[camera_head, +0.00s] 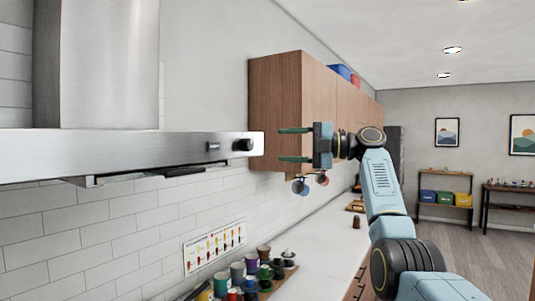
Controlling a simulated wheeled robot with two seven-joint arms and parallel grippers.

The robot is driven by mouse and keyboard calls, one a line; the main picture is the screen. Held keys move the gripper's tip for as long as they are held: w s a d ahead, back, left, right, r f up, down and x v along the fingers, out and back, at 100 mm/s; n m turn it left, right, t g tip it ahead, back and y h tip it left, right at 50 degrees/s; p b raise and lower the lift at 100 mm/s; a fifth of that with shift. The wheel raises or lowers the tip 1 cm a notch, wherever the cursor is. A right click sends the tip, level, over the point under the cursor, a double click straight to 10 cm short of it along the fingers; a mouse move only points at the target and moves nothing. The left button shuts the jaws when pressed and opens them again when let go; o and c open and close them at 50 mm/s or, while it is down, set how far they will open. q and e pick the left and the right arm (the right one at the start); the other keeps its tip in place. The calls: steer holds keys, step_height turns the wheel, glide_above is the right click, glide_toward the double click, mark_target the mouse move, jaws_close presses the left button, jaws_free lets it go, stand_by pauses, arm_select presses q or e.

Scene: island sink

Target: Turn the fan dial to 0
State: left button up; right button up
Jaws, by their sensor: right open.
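The fan dial (243,145) is a small black knob on the right end of the front face of the steel range hood (120,150). A small dark display (213,147) sits to its left. The dial's pointer and numbers are too small to read. My right gripper (284,145) is open and empty, its two green fingers one above the other and pointing left. In the picture it is just right of the dial, apart from it, at about the same height. My left gripper is not in view.
A wooden wall cabinet (275,105) is behind my right gripper. Mugs (301,187) hang below it. Several cups and jars (238,273) stand on the white counter (325,245) below. The space between the gripper and the hood's end looks clear.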

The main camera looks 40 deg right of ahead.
steer(key=v, duration=0.5)
steer(key=shift+b, duration=0.4)
